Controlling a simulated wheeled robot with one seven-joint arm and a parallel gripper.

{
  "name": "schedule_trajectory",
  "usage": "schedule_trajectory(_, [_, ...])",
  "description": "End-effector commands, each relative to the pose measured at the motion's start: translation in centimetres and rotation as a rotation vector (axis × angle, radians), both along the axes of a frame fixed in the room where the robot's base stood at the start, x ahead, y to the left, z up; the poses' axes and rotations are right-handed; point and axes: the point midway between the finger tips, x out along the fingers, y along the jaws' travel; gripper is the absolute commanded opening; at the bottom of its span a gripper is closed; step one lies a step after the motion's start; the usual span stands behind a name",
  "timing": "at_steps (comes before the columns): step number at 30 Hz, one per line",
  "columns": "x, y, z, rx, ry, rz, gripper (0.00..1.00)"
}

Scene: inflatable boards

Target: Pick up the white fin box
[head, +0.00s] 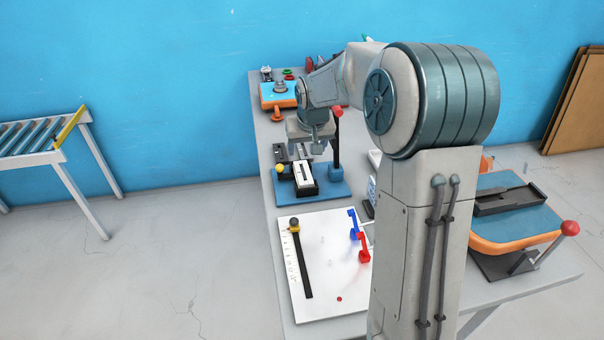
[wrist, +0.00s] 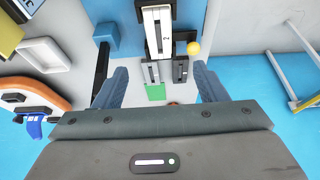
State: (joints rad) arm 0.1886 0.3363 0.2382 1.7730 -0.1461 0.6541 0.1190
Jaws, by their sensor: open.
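The white fin box (head: 305,175), a narrow white block with a dark slot, sits in a black holder on a blue base (head: 337,188). In the wrist view the white fin box (wrist: 157,22) is at the top middle, beyond my fingertips. My gripper (head: 317,148) is above and behind it in the head view. In the wrist view my gripper (wrist: 160,70) is open, its two blue-grey fingers wide apart with nothing held. A grey slotted block (wrist: 151,72) and a dark slotted block (wrist: 180,70) show between the fingers. My arm hides part of the table.
A yellow ball (head: 280,168) is left of the holder. A red-topped lever (head: 337,112) stands close right of my gripper. A white board (head: 333,285) with a black bar lies in front. An orange-and-blue device (head: 277,95) is behind. A red-knobbed press (head: 530,235) is right.

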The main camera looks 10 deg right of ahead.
Motion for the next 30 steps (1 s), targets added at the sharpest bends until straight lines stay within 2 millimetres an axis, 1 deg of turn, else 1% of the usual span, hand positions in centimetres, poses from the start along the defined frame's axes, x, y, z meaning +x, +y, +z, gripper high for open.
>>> schedule_trajectory(5, [1.1, 0.0, -1.8, 0.004, 0.001, 0.000, 0.65])
schedule_trajectory(12, [2.8, 0.1, -6.0, 0.004, 0.002, 0.001, 0.65])
schedule_trajectory(15, [3.3, 0.0, -7.2, 0.003, 0.001, 0.001, 0.65])
schedule_trajectory(23, [3.9, 0.0, -8.6, 0.003, 0.000, 0.000, 0.65])
schedule_trajectory(30, [4.9, -0.3, -11.5, 0.003, 0.002, 0.000, 0.65])
